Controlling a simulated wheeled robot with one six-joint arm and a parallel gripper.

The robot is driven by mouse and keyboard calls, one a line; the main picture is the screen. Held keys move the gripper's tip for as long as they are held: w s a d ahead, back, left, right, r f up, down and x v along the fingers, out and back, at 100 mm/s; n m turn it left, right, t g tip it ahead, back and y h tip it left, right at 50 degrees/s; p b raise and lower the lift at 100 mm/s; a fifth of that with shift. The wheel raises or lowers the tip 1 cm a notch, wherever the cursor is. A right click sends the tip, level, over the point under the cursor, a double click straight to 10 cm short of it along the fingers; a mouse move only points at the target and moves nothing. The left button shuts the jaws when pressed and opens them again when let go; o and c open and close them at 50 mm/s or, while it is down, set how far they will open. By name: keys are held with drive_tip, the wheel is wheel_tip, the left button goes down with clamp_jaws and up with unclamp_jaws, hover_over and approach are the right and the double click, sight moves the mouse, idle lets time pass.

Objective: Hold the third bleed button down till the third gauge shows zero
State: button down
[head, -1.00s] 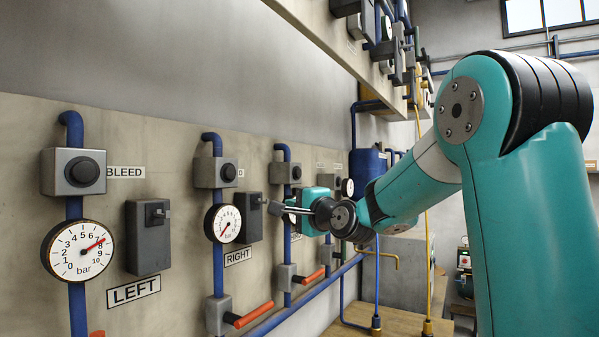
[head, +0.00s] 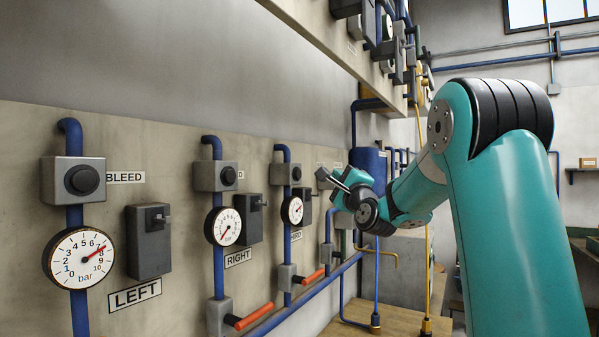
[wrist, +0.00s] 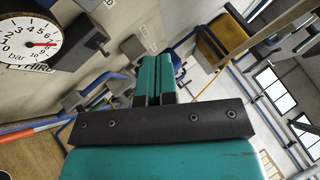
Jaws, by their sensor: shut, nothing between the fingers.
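The third bleed button (head: 297,173) is a dark knob on a grey block on the wall pipe. The third gauge (head: 292,210) hangs below it, with its label partly hidden. In the wrist view the third gauge (wrist: 28,42) is cut off at the upper left; its red needle points right, well up the scale. My gripper (head: 335,177) is shut and empty, to the right of the third button and apart from it. In the wrist view its two teal fingers (wrist: 157,62) lie together. The button cannot be made out in the wrist view.
The left gauge (head: 79,258) and its bleed button (head: 84,179) are nearest. The right gauge (head: 223,226) stands between left and third. Dark switch boxes (head: 148,241) and orange handles (head: 252,316) jut from the wall. A panel (head: 340,45) overhangs above.

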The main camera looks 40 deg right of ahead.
sight(298, 174)
drive_tip(key=w+a+p, duration=0.2)
drive_tip(key=w+p, duration=0.4)
drive_tip(key=w, duration=0.1)
drive_tip(key=shift+a+p, duration=0.25)
drive_tip(key=shift+p, duration=0.05)
drive_tip(key=shift+w+r+p, duration=0.1)
drive_tip(key=shift+p, duration=0.2)
idle(1.5)
drive_tip(key=shift+w+a+p, duration=0.15)
drive_tip(key=shift+w+p, duration=0.1)
drive_tip(key=shift+p, duration=0.05)
